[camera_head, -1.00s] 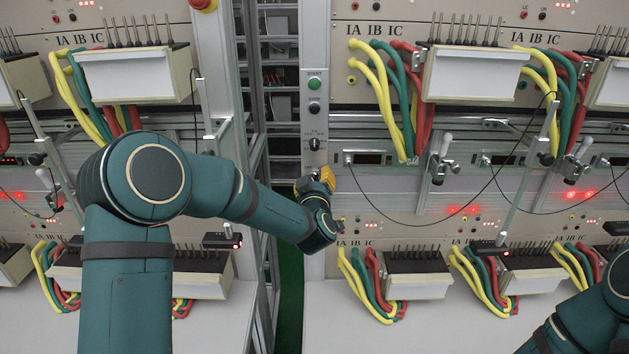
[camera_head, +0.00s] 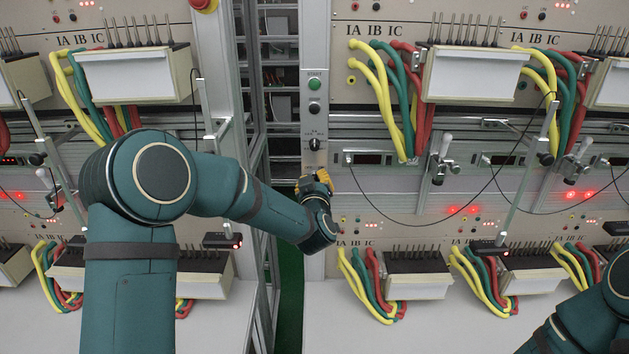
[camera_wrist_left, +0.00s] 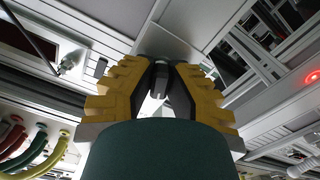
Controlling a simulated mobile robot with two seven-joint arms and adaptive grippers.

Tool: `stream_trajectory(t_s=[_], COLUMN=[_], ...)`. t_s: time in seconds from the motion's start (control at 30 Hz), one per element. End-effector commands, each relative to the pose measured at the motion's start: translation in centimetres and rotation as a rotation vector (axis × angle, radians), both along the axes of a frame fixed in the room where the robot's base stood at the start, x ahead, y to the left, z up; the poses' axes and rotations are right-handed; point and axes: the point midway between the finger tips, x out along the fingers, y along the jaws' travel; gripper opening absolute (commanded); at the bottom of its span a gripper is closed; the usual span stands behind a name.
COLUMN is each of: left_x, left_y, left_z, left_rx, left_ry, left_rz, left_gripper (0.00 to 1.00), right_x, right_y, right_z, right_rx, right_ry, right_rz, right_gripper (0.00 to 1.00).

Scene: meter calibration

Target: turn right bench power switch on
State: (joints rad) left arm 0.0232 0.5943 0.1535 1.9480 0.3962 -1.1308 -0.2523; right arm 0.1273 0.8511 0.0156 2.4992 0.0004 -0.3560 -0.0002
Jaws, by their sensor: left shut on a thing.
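The right bench's control column shows a green START button (camera_head: 314,84), a black button (camera_head: 314,107) and a black rotary knob (camera_head: 315,145). My left gripper (camera_head: 317,181) is against this column, just below the rotary knob, which stays clear of it. In the left wrist view the yellow fingers are shut on a small dark piece, taken as the power switch (camera_wrist_left: 160,76). In the head view my gripper hides this piece, so its on or off position cannot be told. My right gripper is outside the views; only its arm shows at bottom right.
Meter racks with yellow, green and red cables (camera_head: 385,95) stand right of the column. A thin black cable (camera_head: 400,222) hangs across the right rack. A gap (camera_head: 288,285) with green floor separates the benches. A red stop button (camera_head: 205,4) is on the left bench.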

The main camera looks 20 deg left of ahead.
Motion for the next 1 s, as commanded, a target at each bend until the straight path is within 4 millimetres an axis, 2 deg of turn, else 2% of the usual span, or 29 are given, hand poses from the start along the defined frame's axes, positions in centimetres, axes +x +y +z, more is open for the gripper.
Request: stream_trajectory(t_s=[0.6, 1.0], left_x=[0.1, 0.1], left_y=[-0.1, 0.0], left_z=[0.4, 0.3], left_rx=[0.539, 0.801], left_ry=[0.15, 0.225], left_rz=[0.001, 0.003], left_gripper=[0.0, 0.0], right_x=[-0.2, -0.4], right_y=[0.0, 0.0], right_z=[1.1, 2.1], right_rx=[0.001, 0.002], right_ry=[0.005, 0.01], right_rz=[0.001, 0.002], right_gripper=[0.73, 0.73])
